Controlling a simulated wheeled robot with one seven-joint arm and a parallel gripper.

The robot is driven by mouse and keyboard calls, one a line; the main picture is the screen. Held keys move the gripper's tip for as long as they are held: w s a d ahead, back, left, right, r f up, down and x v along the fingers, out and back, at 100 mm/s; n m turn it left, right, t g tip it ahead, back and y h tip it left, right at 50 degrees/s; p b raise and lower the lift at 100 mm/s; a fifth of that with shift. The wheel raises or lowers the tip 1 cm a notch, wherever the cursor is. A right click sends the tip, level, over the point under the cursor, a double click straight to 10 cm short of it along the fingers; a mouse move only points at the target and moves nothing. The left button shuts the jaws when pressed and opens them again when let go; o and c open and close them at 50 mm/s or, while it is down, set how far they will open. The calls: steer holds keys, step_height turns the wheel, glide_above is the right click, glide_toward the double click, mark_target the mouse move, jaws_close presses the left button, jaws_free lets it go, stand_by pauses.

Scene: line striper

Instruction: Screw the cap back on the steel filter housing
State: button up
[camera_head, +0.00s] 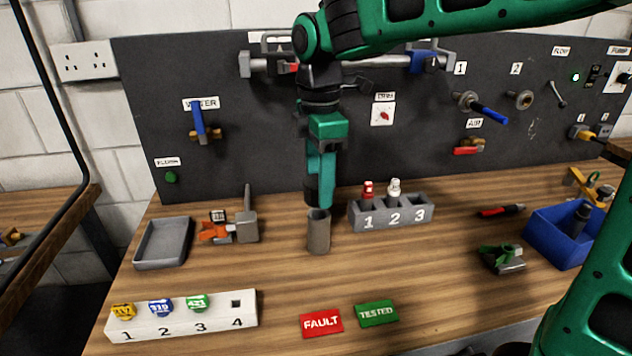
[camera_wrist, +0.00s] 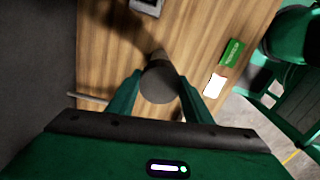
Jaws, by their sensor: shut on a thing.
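In the wrist view my gripper (camera_wrist: 161,95) is shut on a dark round cap (camera_wrist: 159,86), which sits between the two green fingers. The cap is mostly hidden by the fingers in the head view. I cannot tell whether the cap touches the housing's rim.
A grey rack (camera_head: 391,214) numbered 1 to 3 holds red and white bottles just right of the housing. An orange and grey clamp-like tool (camera_head: 232,229) and a grey tray (camera_head: 163,244) stand left. Red FAULT (camera_head: 321,323) and green TESTED (camera_head: 377,314) cards lie in front.

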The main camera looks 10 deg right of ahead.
steer(key=shift+f, duration=2.3)
stand_by(2.0)
steer(key=o, duration=1.1)
steer(key=shift+c, duration=0.3)
steer(key=shift+c, duration=0.4)
steer(key=n, duration=0.9)
steer(key=shift+n, duration=0.3)
steer(key=n, duration=0.4)
steer(key=n, duration=0.4)
steer(key=shift+n, duration=0.4)
